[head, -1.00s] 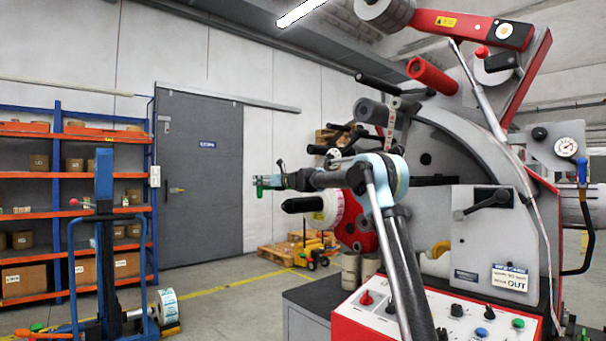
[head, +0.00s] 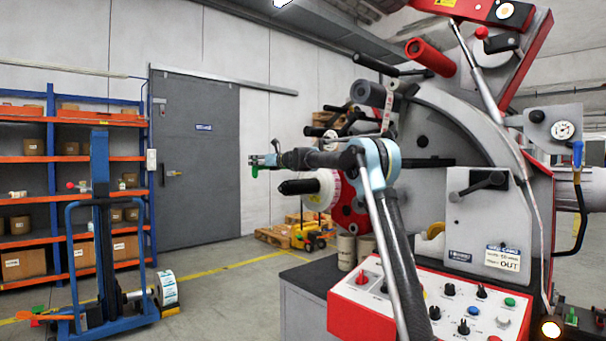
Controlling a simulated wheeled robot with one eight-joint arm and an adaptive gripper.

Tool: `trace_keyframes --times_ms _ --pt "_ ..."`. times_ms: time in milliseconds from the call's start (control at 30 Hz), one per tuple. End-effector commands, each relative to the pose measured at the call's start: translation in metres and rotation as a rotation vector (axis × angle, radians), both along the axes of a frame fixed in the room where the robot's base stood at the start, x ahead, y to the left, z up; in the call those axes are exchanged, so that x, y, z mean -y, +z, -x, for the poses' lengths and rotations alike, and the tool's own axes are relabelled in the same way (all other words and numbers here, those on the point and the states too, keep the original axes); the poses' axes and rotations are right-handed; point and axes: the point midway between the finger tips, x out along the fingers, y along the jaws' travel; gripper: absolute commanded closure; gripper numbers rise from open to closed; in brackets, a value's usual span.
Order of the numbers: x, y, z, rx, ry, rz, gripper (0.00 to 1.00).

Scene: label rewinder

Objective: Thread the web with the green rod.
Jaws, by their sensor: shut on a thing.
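A pale strip (head: 387,118), perhaps the web, hangs by the rollers at the machine's left side. A white roll on a black-tipped spindle (head: 325,190) sits below my arm.
A red and white control panel (head: 440,310) juts out at the machine's front. A blue lift trolley (head: 103,230) with a label roll stands at left, before orange shelves (head: 25,188). A yellow pallet truck (head: 312,236) stands behind. The floor between is clear.

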Motion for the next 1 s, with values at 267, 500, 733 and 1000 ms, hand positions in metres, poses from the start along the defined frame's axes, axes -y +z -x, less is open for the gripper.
trace_keyframes --times_ms 267,500,733,1000 --pt "-0.004 0.004 -0.002 0.0 0.0 0.0 1.0" --pt "-0.019 0.004 0.013 0.0 0.003 0.0 1.0" --pt "-0.034 0.004 0.029 0.0 0.002 0.0 1.0" --pt "-0.051 0.003 0.048 0.0 0.003 0.0 1.0"
